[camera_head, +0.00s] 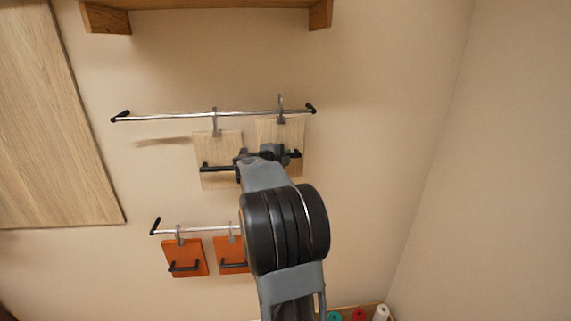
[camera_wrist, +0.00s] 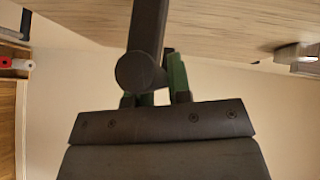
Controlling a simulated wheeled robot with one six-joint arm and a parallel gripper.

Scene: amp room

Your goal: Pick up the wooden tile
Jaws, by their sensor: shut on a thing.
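Two pale wooden tiles hang side by side from an upper rail in the head view. The left wooden tile (camera_head: 220,148) shows its black handle. The right wooden tile (camera_head: 292,132) hangs from a grey hook and is partly hidden by my arm. My gripper (camera_head: 266,153) is at the right tile and is shut on its black handle (camera_head: 294,154). In the wrist view, the green-padded fingers of my gripper (camera_wrist: 157,85) close around the dark handle (camera_wrist: 148,35), and a broad pale wood surface (camera_wrist: 230,28) fills the top.
The upper rail (camera_head: 165,118) is fixed to the beige wall. Below it, orange tiles (camera_head: 184,244) with black handles hang from a lower rail (camera_head: 196,230). A wooden shelf (camera_head: 210,4) is above, a large wood panel (camera_head: 55,130) left. Coloured rolls (camera_head: 359,314) stand at the bottom.

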